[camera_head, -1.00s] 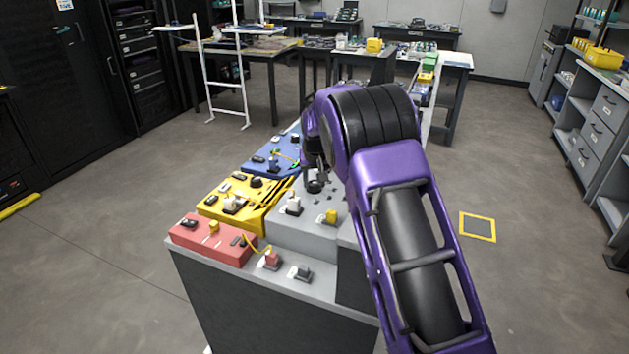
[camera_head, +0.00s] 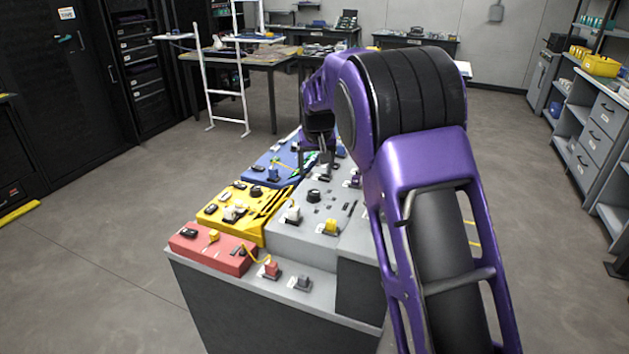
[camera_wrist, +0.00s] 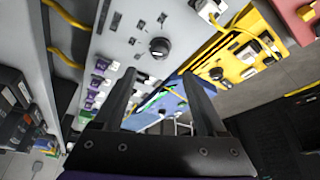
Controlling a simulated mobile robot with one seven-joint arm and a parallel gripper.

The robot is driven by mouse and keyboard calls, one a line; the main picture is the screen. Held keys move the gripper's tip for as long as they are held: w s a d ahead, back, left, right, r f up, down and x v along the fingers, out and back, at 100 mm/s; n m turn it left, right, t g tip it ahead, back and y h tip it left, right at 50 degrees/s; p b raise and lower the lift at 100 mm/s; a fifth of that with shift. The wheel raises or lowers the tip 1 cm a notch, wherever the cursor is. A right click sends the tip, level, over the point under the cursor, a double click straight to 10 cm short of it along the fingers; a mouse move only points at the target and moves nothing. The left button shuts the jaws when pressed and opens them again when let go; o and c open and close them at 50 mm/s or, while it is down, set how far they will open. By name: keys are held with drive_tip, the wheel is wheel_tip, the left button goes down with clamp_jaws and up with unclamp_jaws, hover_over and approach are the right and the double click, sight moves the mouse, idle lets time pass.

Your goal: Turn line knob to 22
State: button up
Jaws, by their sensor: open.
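A round black knob (camera_head: 314,196) sits on the sloped grey panel (camera_head: 296,236) and shows clear of my gripper. It also shows in the wrist view (camera_wrist: 159,46), beyond my fingertips, with small marks around it too small to read. My gripper (camera_head: 325,166) is above and behind the knob in the head view, partly hidden by my purple arm. In the wrist view my gripper (camera_wrist: 160,76) has its two fingers wide apart with nothing between them. The fingers do not touch the knob. Its setting cannot be read.
The yellow panel (camera_head: 226,228) carries another black knob (camera_head: 256,191). A blue panel (camera_head: 262,176) lies behind it and a red box (camera_head: 205,250) in front. White and yellow connectors stand on the grey panel. Open floor lies left of the bench.

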drive_tip(key=v, duration=0.7)
